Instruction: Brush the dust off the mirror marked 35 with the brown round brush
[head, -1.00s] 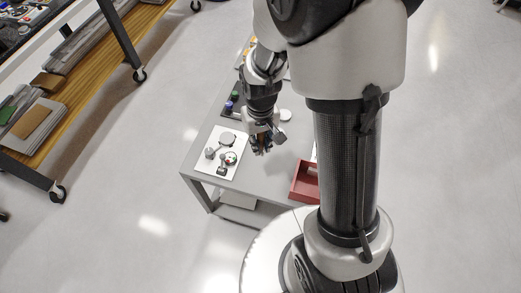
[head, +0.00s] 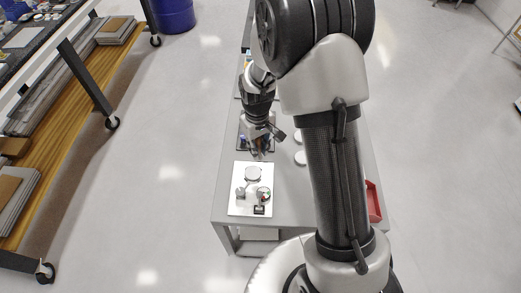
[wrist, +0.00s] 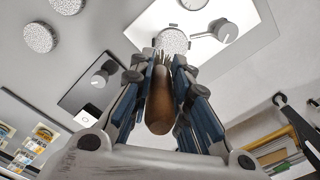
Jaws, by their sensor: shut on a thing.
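My gripper (head: 261,154) is shut on the brown brush (wrist: 160,105), which has a rounded wooden handle and thin bristles at its far end. The handle lies between the blue finger pads in the wrist view. In the head view the gripper hides most of the brush, close to the far edge of the white board (head: 240,207). A round speckled mirror (head: 253,173) stands at that end of the board. In the wrist view this mirror (wrist: 172,41) is just beyond the bristles; I cannot tell whether they touch. No number 35 is readable.
Other small fixtures (head: 264,194) stand on the white board. A dark board (wrist: 98,90) with a knob lies beside it. Two loose speckled discs (wrist: 40,37) lie on the grey table. A red tray (head: 373,201) sits at the right, partly behind my arm.

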